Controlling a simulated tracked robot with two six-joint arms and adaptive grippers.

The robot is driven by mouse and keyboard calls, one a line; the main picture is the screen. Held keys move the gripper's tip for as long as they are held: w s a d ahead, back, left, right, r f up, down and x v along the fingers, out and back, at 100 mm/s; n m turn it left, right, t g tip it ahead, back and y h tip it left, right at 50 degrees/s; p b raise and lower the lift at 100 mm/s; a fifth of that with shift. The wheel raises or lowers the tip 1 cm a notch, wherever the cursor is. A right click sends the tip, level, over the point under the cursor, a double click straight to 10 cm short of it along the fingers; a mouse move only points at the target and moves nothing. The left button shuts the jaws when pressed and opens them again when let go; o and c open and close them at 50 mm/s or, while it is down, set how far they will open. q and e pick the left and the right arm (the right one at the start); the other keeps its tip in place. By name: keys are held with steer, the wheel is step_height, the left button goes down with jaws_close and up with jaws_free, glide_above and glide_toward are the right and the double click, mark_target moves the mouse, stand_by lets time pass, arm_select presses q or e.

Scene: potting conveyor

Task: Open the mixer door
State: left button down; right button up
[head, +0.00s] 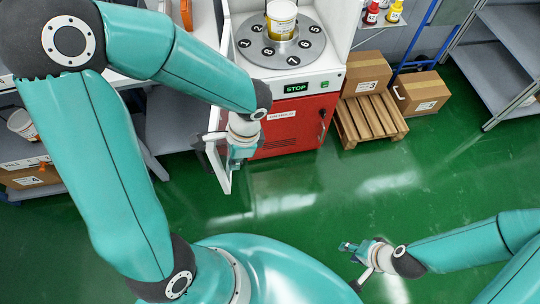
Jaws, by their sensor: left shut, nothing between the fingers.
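The mixer (330,75) stands at the top centre, with a white body, a red lower front and a green STOP display (295,88). A white panel that looks like its door (225,178) stands out from the left side of the mixer toward me, seen nearly edge-on. The mixer's chamber is open to view, with a yellow-and-white bucket (282,18) on the numbered round plate (300,48). My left gripper (238,162) is shut and empty, beside or against the door panel; contact cannot be told. My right gripper (348,248) is low at right, away from the mixer; its fingers are too small to judge.
A wooden pallet (370,122) with a cardboard box (367,73) stands right of the mixer, near another box (422,92) on a blue trolley. Grey shelves (500,45) are at far right. A grey shelf unit is at left, partly behind my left arm. The green floor (400,180) between is clear.

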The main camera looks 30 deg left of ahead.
arm_select(q)
steer(key=w+d+r, duration=0.3)
steer(key=d+r, duration=0.3)
steer(key=r, duration=0.4)
steer(key=s+d+f+n+h, duration=0.1)
steer(key=f+n, duration=0.3)
steer(key=f, duration=0.5)
steer(key=s+d+f+n+t+h, duration=0.1)
steer(key=d+f+n+h, duration=0.2)
steer(key=f, duration=0.7)
steer(key=s+d+f+n+t+h, duration=0.1)
steer(key=f+n, duration=0.3)
steer(key=f, duration=0.6)
steer(key=shift+s+d+f+n+h, duration=0.25)
steer(key=shift+s+d+n+h, duration=0.1)
steer(key=shift+d+h, duration=0.2)
